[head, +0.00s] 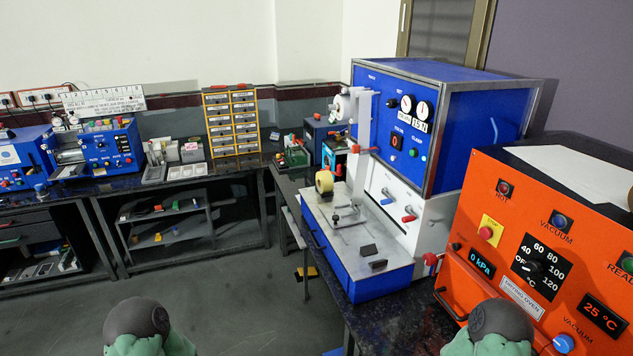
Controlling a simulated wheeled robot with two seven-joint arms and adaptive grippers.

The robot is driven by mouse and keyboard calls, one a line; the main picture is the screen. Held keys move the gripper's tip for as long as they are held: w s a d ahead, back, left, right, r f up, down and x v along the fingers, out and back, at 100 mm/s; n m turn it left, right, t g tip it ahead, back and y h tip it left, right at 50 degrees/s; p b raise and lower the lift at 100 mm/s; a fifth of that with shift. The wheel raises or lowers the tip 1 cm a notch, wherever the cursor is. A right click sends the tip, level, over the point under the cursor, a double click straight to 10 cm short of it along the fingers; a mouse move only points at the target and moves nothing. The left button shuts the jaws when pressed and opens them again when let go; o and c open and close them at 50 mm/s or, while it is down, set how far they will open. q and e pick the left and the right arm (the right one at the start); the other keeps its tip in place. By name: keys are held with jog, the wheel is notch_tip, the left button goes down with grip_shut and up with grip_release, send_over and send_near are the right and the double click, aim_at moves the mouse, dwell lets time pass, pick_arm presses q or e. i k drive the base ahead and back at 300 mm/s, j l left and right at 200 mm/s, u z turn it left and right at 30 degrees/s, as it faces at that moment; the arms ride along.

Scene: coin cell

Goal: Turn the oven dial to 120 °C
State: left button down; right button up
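The orange drying oven (480,222) stands at the right. Its dial (536,268) is a black knob on a black plate marked OFF, 40, 60, 80, 100 and 120 °C. The knob sits close to the OFF mark and partly covers that word; its pointer is too small to read with certainty. The temperature display (603,316) reads 25 °C. Neither of my grippers is in view; only rounded green and dark grey parts of my arms show at the bottom edge. The right one is just below the oven's lower left part.
The oven front also carries a red emergency button (486,232), a 0 kPa display (482,264) and a blue vacuum knob (563,343). A blue machine (440,120) stands left of the oven. Benches line the back wall. The floor (220,290) in the middle is clear.

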aim_at(532, 268)
jog(key=z, duration=0.45)
jog(key=k+z, duration=0.15)
jog(key=z, duration=0.75)
jog(key=j+u, duration=0.1)
jog(key=j, duration=0.4)
jog(key=i, duration=0.05)
